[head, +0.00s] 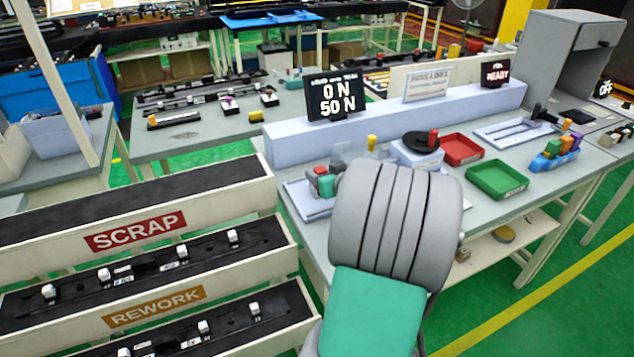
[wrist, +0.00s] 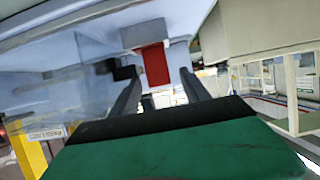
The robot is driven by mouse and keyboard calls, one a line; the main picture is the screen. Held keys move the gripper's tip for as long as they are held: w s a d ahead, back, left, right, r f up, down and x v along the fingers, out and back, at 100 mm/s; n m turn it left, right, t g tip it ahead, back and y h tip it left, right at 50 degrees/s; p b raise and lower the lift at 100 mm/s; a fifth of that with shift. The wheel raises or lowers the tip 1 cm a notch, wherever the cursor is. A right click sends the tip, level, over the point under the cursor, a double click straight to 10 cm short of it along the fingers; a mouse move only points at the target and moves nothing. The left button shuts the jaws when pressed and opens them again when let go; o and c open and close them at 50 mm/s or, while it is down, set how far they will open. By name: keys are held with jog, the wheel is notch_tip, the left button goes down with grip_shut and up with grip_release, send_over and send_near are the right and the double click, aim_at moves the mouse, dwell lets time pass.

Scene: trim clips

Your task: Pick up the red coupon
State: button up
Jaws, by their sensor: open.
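A red, flat rectangular piece, which looks like the red coupon (wrist: 155,64), shows in the wrist view against a pale blue-white block. My gripper (wrist: 158,76) is open. One dark finger is to the left of the red piece and one to the right, with gaps visible on both sides. I cannot tell whether the fingertips reach as far as the piece. In the head view my grey and green arm covers the front of the bench and hides the gripper. The coupon cannot be made out for sure there.
On the bench, a fixture (head: 322,186) with coloured parts is left of my arm. A round black dial (head: 421,142), a red tray (head: 460,150) and a green tray (head: 497,180) are behind and right. Scrap (head: 135,232) and rework (head: 155,307) racks stand at left.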

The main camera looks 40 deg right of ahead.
jog(key=p+x, duration=0.1)
jog(key=x, duration=0.4)
jog(key=shift+w+f, duration=0.1)
jog(key=shift+f, duration=0.05)
jog(key=shift+c, duration=0.5)
grip_shut()
